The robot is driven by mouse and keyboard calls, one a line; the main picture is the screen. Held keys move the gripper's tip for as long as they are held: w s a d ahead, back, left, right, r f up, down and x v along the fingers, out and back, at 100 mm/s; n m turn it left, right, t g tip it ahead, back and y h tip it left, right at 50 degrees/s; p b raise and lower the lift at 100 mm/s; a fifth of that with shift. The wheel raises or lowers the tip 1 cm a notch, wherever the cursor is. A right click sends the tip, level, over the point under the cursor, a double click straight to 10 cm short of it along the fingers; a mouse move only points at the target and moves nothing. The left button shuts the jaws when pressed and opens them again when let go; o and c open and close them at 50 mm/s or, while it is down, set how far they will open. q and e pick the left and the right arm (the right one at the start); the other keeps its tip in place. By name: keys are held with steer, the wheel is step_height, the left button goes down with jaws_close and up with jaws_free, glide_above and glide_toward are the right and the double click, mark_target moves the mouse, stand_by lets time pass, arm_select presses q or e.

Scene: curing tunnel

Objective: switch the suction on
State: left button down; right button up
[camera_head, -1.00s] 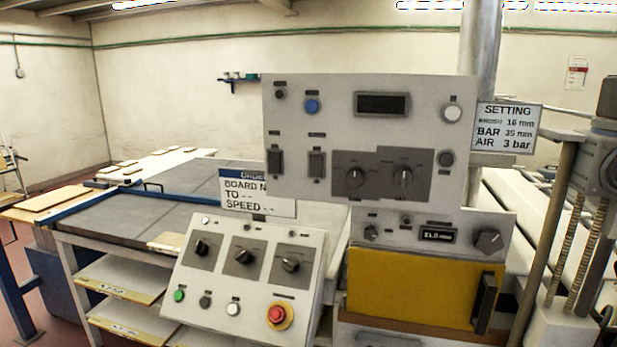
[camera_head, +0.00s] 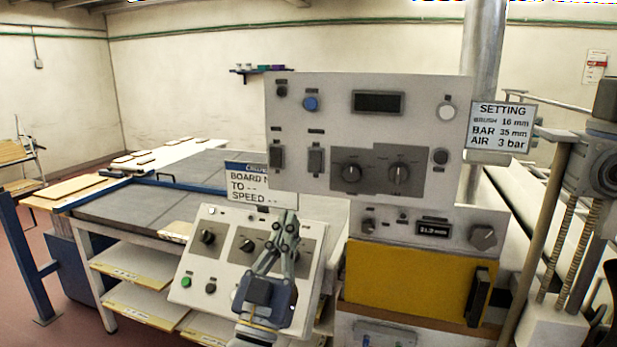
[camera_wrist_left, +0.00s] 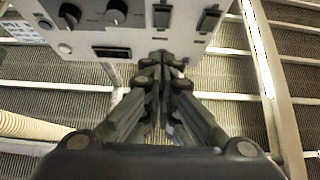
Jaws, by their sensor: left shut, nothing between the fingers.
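The upper grey control panel (camera_head: 330,195) carries two dark rocker switches, a left one (camera_head: 277,157) and a right one (camera_head: 316,160). Their labels are too small to read, so I cannot tell which is for suction. My left gripper (camera_head: 287,220) is shut and empty, fingers pointing up, in front of the lower sloped panel (camera_head: 215,290) and below the rockers in the head view. In the left wrist view the shut fingertips (camera_wrist_left: 162,60) overlap the panel's edge close to a rocker (camera_wrist_left: 162,15); contact cannot be told. My right gripper is not in view.
A blue button (camera_head: 310,104), a display (camera_head: 378,103) and two knobs share the upper panel. A yellow box front (camera_head: 408,285) stands below right. A setting sign (camera_head: 502,127) hangs at right. My left arm hides the lower panel's right part, including its red stop button.

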arm_select(q)
steer(key=p, duration=0.5)
glide_toward(315, 154)
step_height(315, 154, up, 3)
steer(key=w, duration=0.1)
steer(key=shift+w+d+f+p, duration=0.15)
steer(key=shift+w+d+p, duration=0.35)
steer(key=shift+w, duration=0.55)
steer(key=shift+d, duration=0.1)
